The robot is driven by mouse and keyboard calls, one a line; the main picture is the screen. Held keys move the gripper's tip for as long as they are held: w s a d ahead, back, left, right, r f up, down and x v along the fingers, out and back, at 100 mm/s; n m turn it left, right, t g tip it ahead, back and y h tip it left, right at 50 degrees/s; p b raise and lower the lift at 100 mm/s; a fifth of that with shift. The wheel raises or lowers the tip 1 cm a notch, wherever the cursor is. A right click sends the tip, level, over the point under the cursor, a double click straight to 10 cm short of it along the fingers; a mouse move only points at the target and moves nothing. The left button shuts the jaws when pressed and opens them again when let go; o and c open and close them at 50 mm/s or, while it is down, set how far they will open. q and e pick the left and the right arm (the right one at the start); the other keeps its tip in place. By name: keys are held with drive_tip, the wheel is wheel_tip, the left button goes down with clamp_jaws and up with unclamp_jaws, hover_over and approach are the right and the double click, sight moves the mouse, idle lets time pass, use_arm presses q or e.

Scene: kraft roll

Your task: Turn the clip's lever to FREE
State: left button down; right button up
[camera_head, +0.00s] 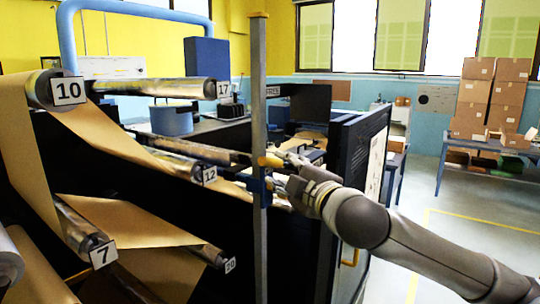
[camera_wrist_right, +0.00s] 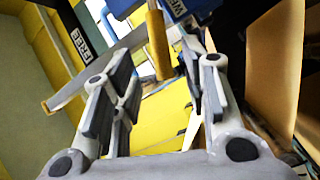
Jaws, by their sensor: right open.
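The blue clip (camera_head: 258,188) sits on an upright grey post. Its yellow lever (camera_head: 268,160) points toward my right gripper (camera_head: 287,165), which comes in from the right. In the right wrist view, the yellow lever (camera_wrist_right: 158,45) stands in the gap between the open fingers of my right gripper (camera_wrist_right: 157,75), near their tips. I cannot tell whether either finger touches it. The blue clip body with a partly cut-off white label (camera_wrist_right: 185,8) shows behind. A black FREE sign (camera_wrist_right: 82,42) is at the upper left there; it shows partly in the head view (camera_head: 272,91). My left gripper is not in view.
The grey post (camera_head: 259,90) stands before the machine. Numbered rollers 10 (camera_head: 68,92), 12 (camera_head: 209,174) and 7 (camera_head: 102,254) carry brown kraft paper (camera_head: 125,145) at left. A dark cabinet door (camera_head: 362,150) stands behind my right arm. Open floor lies at right.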

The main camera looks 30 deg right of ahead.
sight(272, 162)
drive_tip(key=w, duration=0.2)
drive_tip(key=w+p, duration=0.2)
drive_tip(key=w, duration=0.1)
drive_tip(key=shift+w+d+r, duration=0.15)
drive_tip(key=shift+w+d, duration=0.2)
drive_tip(key=shift+w+d+p, duration=0.1)
drive_tip(key=shift+w+p, duration=0.2)
drive_tip(key=shift+w, duration=0.45)
drive_tip(key=shift+f, duration=0.2)
clamp_jaws()
